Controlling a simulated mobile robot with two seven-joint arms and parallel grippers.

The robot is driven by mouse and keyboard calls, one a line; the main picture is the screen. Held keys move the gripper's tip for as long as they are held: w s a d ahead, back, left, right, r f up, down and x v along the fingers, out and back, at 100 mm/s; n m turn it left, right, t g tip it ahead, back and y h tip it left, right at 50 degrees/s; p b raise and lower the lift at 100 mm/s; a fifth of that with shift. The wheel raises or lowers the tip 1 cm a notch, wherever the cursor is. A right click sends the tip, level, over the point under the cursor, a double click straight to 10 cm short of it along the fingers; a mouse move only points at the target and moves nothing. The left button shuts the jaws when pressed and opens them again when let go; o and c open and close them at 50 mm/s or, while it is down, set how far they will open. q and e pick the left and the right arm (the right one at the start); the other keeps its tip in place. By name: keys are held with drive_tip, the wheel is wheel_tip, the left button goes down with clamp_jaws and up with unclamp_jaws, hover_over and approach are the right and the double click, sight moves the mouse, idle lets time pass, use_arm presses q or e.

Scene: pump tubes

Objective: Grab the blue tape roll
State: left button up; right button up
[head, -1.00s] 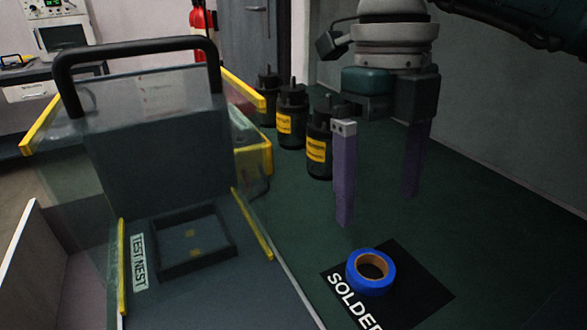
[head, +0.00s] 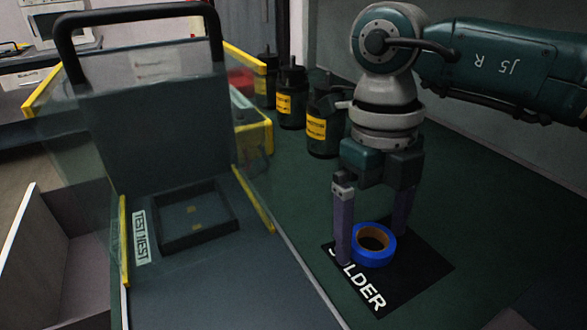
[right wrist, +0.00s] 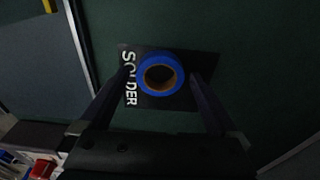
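The blue tape roll (head: 375,259) lies flat on the black SOLDER mat (head: 414,271) on the green bench top. Its tan core faces up. My right gripper (head: 371,243) is open and points down over the roll, with one purple finger on each side of it. In the right wrist view the roll (right wrist: 161,74) shows between the two finger tips (right wrist: 164,74), and no grip on it is visible. I cannot tell whether a finger touches it. My left gripper is not in view.
A clear-walled fixture with a black handle (head: 135,12) and a TEST NEST frame (head: 195,235) stands left of the mat. Several black bottles with yellow labels (head: 316,128) stand behind. A grey wall (head: 487,130) bounds the bench at right. The bench right of the mat is clear.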

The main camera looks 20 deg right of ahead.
drive_tip(key=c, duration=1.2)
